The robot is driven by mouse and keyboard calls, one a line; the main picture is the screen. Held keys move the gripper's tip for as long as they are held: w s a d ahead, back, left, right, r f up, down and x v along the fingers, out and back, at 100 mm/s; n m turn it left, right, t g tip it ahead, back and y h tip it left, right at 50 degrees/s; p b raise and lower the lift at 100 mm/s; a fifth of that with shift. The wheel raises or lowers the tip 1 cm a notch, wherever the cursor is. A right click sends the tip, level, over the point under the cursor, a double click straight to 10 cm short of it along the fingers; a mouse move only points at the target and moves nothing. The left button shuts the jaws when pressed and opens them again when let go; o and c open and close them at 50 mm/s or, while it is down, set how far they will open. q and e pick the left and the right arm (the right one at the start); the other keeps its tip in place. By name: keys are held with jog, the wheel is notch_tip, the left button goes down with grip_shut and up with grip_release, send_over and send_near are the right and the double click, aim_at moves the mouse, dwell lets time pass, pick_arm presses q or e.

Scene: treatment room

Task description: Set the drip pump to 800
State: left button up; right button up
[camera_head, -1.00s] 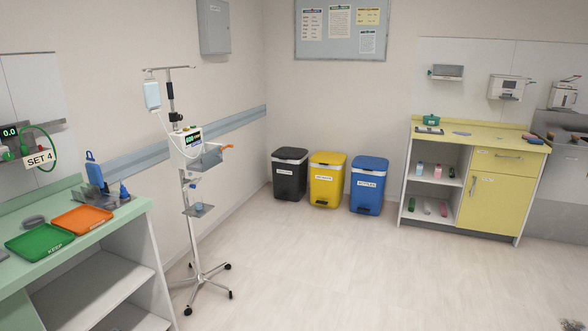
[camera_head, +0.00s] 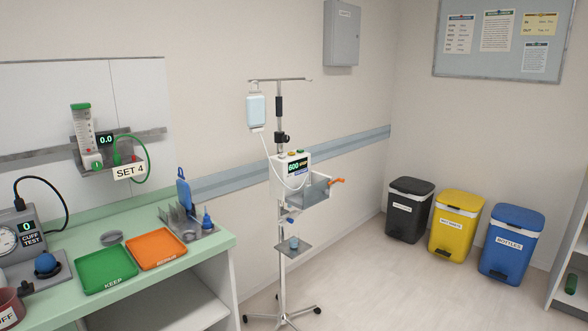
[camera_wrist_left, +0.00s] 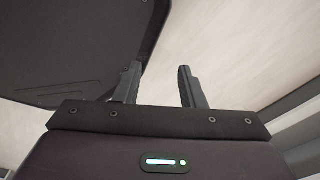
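The drip pump (camera_head: 283,180) is a white box on the wheeled drip stand (camera_head: 281,245) against the wall, in the middle of the head view. Its small dark display (camera_head: 298,166) seems to read 600 in green. An orange and a green knob or button sit on its top. A grey tray with an orange lever (camera_head: 336,182) sticks out at its right. A drip bag (camera_head: 256,111) hangs from the stand, with a white tube to the pump. My left gripper (camera_wrist_left: 160,85) is open and empty in the left wrist view, away from the pump. My right gripper is not in view.
At left a green counter (camera_head: 215,242) holds a green KEEP tray (camera_head: 106,270), an orange tray (camera_head: 157,249) and a cuff tester (camera_head: 25,240). Three bins (camera_head: 455,225) stand behind at right. The floor right of the stand is clear.

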pick_arm(q)
jog(key=shift+s, duration=0.45)
jog(key=c, duration=0.5)
jog(key=shift+c, duration=1.1)
jog(key=shift+w, duration=0.45)
grip_shut()
